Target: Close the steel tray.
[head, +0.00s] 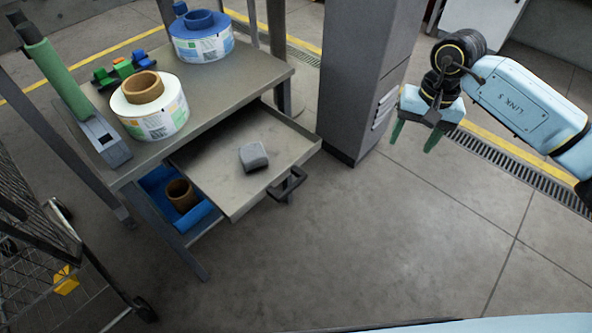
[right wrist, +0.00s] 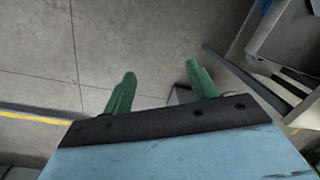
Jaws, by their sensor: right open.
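The steel tray (head: 217,172) is a flat pull-out under the bench top, and in the head view it sticks out toward the lower right. A dark handle (head: 287,183) is on its front edge. A grey block (head: 253,156) lies on the tray. My right gripper (head: 413,141) hangs open and empty to the right of the tray, well apart from the handle, past the grey column. Its green fingers also show apart in the right wrist view (right wrist: 160,85), with floor beyond them. My left gripper is not in view.
The bench top (head: 227,88) carries a white reel (head: 165,128) and a blue reel (head: 205,48). A blue bin (head: 159,188) with a brown core (head: 181,195) sits below. A grey column (head: 352,75) stands behind right; a wire cart (head: 40,245) stands left. Floor in front is clear.

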